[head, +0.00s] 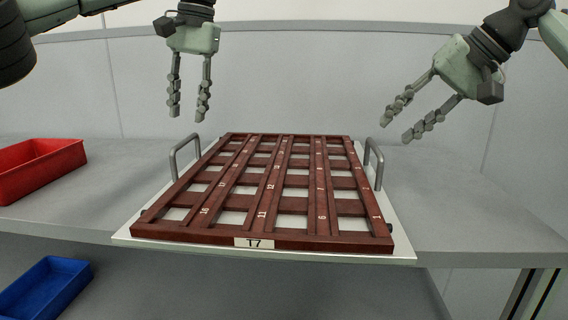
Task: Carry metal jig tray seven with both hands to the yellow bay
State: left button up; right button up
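The jig tray (273,238) is a dark red-brown grid frame with a "T7" label on its front edge. It lies on a white base plate (408,250) on the grey bench, and its front edge overhangs the bench. A grey loop handle stands on each side, the left handle (172,163) and the right handle (379,166). My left gripper (187,116) is open and empty, pointing down above the left handle. My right gripper (395,130) is open and empty, tilted down to the left above the right handle. Neither touches the tray. The yellow bay is not identifiable here.
A red bin (40,167) sits on the bench at the left. A blue bin (45,288) is lower down at the left. The grey bench (460,215) is clear to the right. A grey wall panel (300,80) stands behind.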

aim_at(185, 140)
pick_arm(q)
jog(key=shift+a, duration=0.1)
pick_arm(e)
jog(key=shift+a, duration=0.1)
pick_arm(q)
jog(key=shift+f, duration=0.1)
pick_arm(e)
jog(key=shift+f, duration=0.1)
